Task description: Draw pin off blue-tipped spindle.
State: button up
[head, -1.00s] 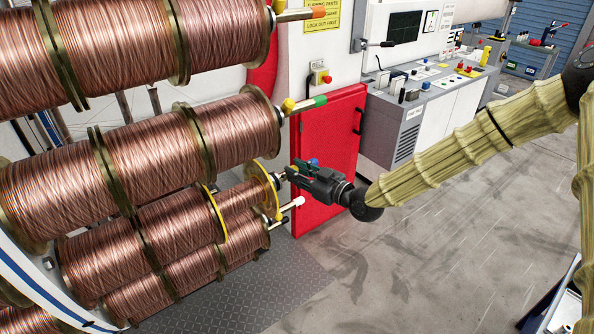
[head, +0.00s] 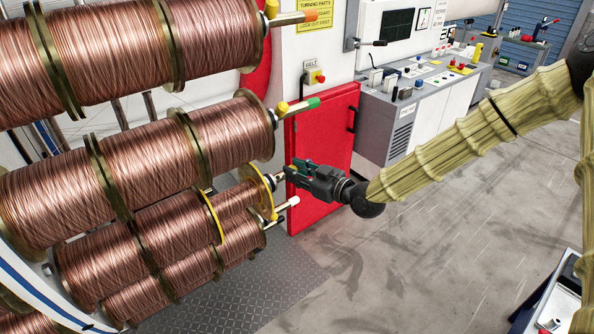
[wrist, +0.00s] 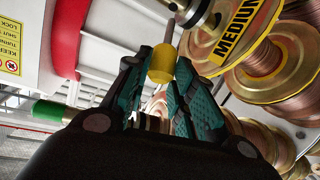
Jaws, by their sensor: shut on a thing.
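In the wrist view, my gripper (wrist: 160,85) is shut on a yellow-knobbed pin (wrist: 161,62), with the knob between its teal finger pads. A thin grey shank shows just beyond the knob. The spindle (wrist: 182,5) lies close by at the top edge, beside the spool marked MEDIUM (wrist: 238,38). I cannot tell whether the shank still enters it. In the head view, my gripper (head: 291,170) is at the end of the yellow-flanged spool (head: 259,184), around the spindle's outer end. The blue tip and the pin are hidden there by the fingers.
A green-tipped spindle (head: 314,103) with a yellow pin (head: 282,107) sits above my gripper. A white-tipped spindle (head: 291,202) sits just below. A red cabinet (head: 322,145) stands behind. Open floor (head: 390,270) lies to the right.

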jog(key=s+a+f+v, duration=0.1)
jog(key=v, duration=1)
jog(key=shift+s+f, duration=0.2)
jog(key=shift+s, duration=0.25)
